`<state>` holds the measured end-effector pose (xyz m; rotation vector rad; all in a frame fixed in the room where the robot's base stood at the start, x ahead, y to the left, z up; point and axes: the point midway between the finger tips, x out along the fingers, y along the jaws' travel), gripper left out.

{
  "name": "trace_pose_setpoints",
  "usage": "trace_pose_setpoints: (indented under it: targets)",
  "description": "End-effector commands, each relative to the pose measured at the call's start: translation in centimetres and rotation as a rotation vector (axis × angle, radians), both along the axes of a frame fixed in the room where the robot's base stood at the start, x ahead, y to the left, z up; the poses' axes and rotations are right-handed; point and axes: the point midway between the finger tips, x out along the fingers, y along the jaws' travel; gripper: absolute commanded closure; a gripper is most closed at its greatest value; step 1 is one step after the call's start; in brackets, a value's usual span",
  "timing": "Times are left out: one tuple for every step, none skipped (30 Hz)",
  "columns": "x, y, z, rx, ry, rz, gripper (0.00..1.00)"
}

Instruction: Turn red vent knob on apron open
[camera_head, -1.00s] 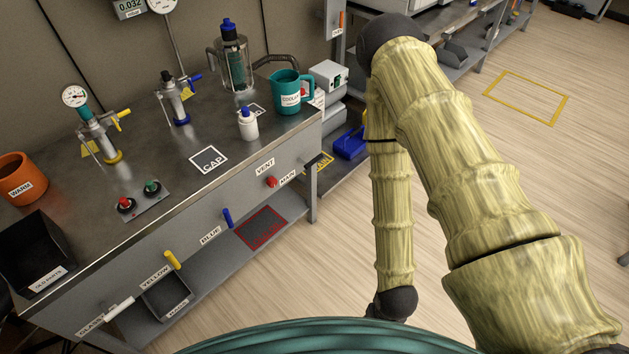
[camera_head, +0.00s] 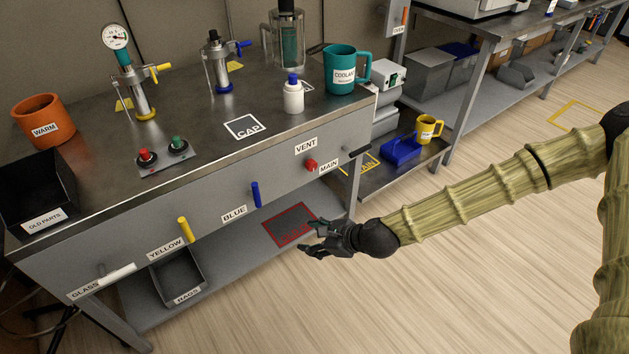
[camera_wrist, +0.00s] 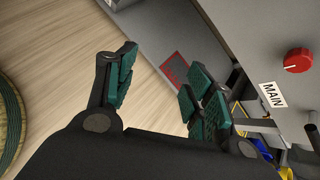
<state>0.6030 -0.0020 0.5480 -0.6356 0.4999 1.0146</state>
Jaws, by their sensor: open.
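The red vent knob (camera_head: 311,165) sits on the grey front apron (camera_head: 215,205) of the bench, below the VENT label (camera_head: 306,146) and left of the MAIN label (camera_head: 329,167). In the wrist view the red knob (camera_wrist: 298,60) is at the upper right, beyond the MAIN label (camera_wrist: 272,95). My gripper (camera_head: 312,239) is open and empty, in front of the bench and lower than the knob, apart from it. In the wrist view its two green-padded fingers (camera_wrist: 158,90) are spread, with floor and lower shelf between them.
A black handle (camera_head: 357,152) sticks out right of the knob. Blue (camera_head: 255,194) and yellow (camera_head: 184,230) levers and a white glass handle (camera_head: 118,273) line the apron to the left. A teal coolant mug (camera_head: 342,72) stands above. The floor in front is clear.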

Motion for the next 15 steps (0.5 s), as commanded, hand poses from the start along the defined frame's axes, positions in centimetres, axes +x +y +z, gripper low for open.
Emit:
trace_pose_setpoints:
  targets:
    - [2.4,-0.6,0.0,0.067,0.010,-0.077,0.47]
    - [3.6,-0.8,0.7,0.109,0.021,-0.121,0.47]
    - [5.3,-1.3,1.7,0.164,0.032,-0.176,0.47]
    - [6.5,-1.7,2.5,0.204,0.041,-0.216,0.47]
    - [7.6,-2.2,3.2,0.244,0.049,-0.253,0.47]
    - [8.9,-2.8,4.3,0.293,0.059,-0.297,0.47]
    - [9.8,-3.3,5.0,0.328,0.067,-0.327,0.47]
    - [10.6,-3.7,5.6,0.359,0.075,-0.354,0.47]
    - [11.5,-4.4,6.5,0.399,0.082,-0.387,0.47]
    - [12.1,-4.8,7.0,0.425,0.088,-0.407,0.47]
    - [12.7,-5.2,7.6,0.447,0.092,-0.425,0.47]
    - [13.2,-5.6,8.2,0.473,0.098,-0.444,0.47]
    - [13.5,-5.9,8.6,0.490,0.101,-0.456,0.47]
    - [13.8,-6.1,8.9,0.503,0.104,-0.466,0.47]
    - [14.1,-6.4,9.2,0.515,0.106,-0.475,0.47]
